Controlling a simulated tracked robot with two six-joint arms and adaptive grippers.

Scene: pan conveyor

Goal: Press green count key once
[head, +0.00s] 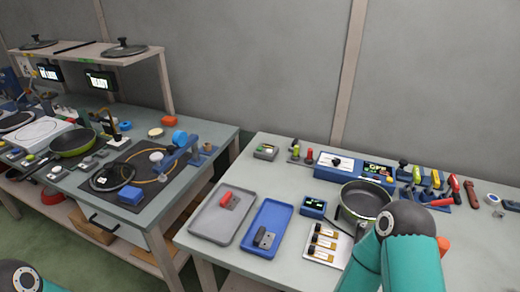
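No key can be read as the count key at this size. A small grey box (265,152) with a greenish face and an orange-red spot stands at the back left of the right table. A blue box with a dark lit display (377,169) stands at the back middle, with small green spots near its lower right.
The right table (290,177) holds a grey tray (210,222), a blue tray (277,215), a dark pan (365,200) and a white card with several vials (340,250). Several coloured-handled tools stand at the back right. A crowded workbench (215,133) stands left, across a gap.

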